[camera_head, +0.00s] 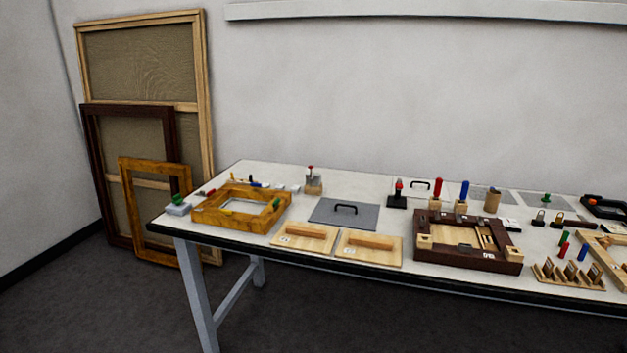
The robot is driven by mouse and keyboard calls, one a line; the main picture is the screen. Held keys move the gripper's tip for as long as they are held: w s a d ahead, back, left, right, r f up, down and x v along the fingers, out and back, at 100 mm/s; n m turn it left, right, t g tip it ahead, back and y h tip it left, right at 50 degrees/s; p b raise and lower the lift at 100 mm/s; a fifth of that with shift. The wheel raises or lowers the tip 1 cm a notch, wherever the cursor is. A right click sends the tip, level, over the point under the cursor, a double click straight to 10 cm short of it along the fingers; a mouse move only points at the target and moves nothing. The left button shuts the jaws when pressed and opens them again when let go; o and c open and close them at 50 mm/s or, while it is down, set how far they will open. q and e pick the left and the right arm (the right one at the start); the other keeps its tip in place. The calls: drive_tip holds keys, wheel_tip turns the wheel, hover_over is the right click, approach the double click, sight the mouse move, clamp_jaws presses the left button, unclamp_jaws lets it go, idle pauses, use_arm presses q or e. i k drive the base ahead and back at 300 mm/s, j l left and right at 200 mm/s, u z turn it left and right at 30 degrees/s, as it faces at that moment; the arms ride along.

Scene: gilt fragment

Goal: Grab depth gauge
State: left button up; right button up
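I cannot tell for sure which item is the depth gauge; the tools on the white table (225,180) are small in view. One upright tool (313,182) with a red top and a grey and tan block base stands near the back, left of centre. Another upright tool (398,196) with a red part stands on a black base further right. Neither of my grippers is in view.
A gold frame (212,216) lies at the table's left end. A grey plate (368,217) with a black handle, two wooden boards (304,237) and a dark wooden frame (470,256) lie along the table. Several frames (140,55) lean on the wall. The floor in front is clear.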

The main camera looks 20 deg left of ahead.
sight(316, 179)
drive_tip(key=i+j+z, duration=0.45)
drive_tip(key=i+j, duration=0.5)
drive_tip(key=j, duration=0.1)
